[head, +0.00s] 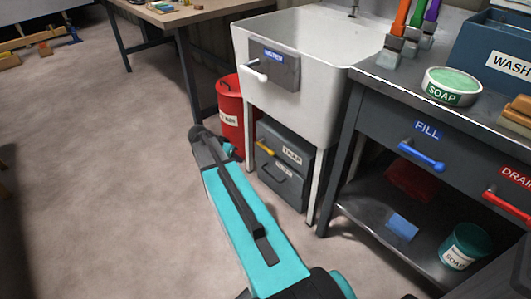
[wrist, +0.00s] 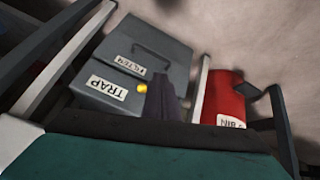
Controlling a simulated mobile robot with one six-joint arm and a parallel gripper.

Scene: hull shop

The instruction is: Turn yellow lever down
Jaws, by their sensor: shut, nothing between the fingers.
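The yellow lever (head: 265,148) is on the front of the grey TRAP box (head: 285,172) under the sink. In the head view it slants slightly down to the right. In the wrist view the lever (wrist: 143,88) shows only as a small yellow end beside my gripper (wrist: 161,82). The dark fingers are shut and empty, and they partly cover the front of the TRAP box (wrist: 165,60). I cannot tell whether they touch the lever. In the head view my forearm hides most of the gripper.
A red bin (head: 230,108) stands left of the box. The white sink (head: 300,50) is above, with a white WATER lever (head: 256,73). To the right, a workbench has a blue FILL lever (head: 421,157) and a red DRAIN lever (head: 507,205). Open floor (head: 90,170) lies left.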

